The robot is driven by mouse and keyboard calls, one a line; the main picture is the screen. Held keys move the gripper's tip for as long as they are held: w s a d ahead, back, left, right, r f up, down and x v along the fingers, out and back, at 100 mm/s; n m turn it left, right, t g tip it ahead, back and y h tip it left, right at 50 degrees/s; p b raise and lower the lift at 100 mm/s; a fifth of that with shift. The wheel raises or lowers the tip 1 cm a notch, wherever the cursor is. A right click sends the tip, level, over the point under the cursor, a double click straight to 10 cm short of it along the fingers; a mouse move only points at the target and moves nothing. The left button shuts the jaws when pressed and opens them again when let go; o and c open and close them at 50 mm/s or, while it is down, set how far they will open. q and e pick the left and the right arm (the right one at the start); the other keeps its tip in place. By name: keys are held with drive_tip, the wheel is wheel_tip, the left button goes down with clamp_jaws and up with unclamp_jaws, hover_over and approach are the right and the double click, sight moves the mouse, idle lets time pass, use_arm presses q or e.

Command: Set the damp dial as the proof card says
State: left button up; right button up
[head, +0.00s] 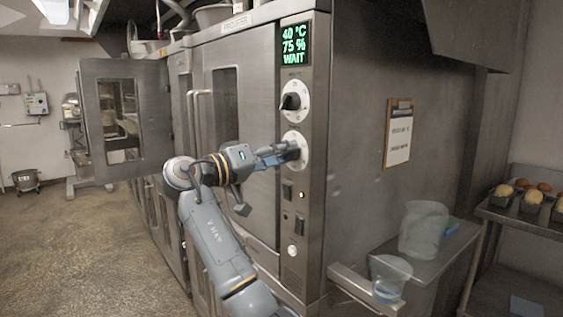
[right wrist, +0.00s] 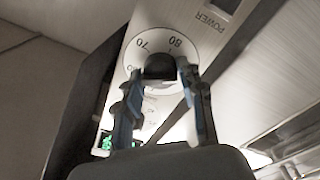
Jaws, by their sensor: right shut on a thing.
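The damp dial (head: 303,140) is the lower white dial on the proofer's control strip. My right gripper (head: 291,151) is shut on its knob. The display (head: 294,44) reads 40 °C, 75 % and WAIT in green. The proof card (head: 399,138) hangs on a clipboard on the proofer's side wall; its writing is too small to read. My left gripper is out of view.
An upper dial (head: 296,88) with a black knob sits above the held one. A proofer door (head: 90,120) stands open at left. Plastic jugs (head: 422,230) and a bread rack (head: 510,218) are at right.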

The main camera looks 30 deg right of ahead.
drive_tip(key=shift+f, duration=0.25)
idle(0.3)
drive_tip(key=o, duration=1.2)
drive_tip(key=shift+c, duration=0.2)
drive_tip(key=a, duration=1.2)
drive_tip(key=shift+s+f, duration=0.2)
drive_tip(key=shift+f, duration=0.1)
